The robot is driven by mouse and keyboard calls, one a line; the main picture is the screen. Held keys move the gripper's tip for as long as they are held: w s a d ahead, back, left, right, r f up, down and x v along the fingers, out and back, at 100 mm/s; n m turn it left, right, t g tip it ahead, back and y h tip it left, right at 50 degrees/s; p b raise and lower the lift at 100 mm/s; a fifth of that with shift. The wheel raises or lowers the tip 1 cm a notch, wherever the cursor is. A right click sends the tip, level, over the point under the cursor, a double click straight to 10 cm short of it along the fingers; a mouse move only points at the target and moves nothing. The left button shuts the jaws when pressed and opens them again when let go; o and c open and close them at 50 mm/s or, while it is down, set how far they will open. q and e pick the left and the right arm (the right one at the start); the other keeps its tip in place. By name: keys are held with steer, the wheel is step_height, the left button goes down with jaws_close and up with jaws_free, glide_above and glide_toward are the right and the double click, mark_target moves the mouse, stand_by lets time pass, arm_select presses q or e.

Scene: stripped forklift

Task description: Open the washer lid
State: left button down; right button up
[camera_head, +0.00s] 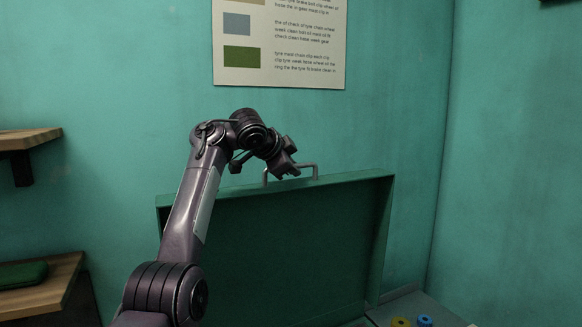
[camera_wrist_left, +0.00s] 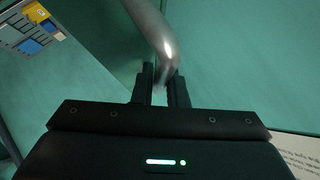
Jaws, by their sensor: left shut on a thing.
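The green washer lid (camera_head: 300,245) stands raised, nearly upright, with its dark inner side facing me. A grey metal handle (camera_head: 306,166) sits on its top edge. Part of the handle is hidden by the gripper in the head view. My right gripper is not in view.
A poster (camera_head: 280,75) hangs on the teal wall behind the lid. Wooden shelves (camera_head: 30,139) are at the left, the lower one bearing a green case (camera_head: 22,274). A yellow item (camera_head: 400,321) and a blue item (camera_head: 424,320) lie at the bottom right.

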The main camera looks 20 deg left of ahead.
arm_select(q)
steer(key=c, duration=1.6)
jaws_free()
steer(key=shift+f, duration=0.3)
steer(key=shift+o, duration=0.7)
steer(key=shift+w+a, duration=0.15)
steer(key=shift+r, duration=0.2)
steer(key=shift+s+r+b, duration=0.25)
steer(key=shift+s+b, duration=0.3)
steer(key=shift+b, duration=0.05)
steer(key=b+v, duration=0.3)
steer(key=v, duration=0.2)
steer(key=shift+s+r, duration=0.1)
steer(key=shift+s, duration=0.2)
steer(key=shift+s+r, duration=0.35)
steer(key=shift+s, duration=0.05)
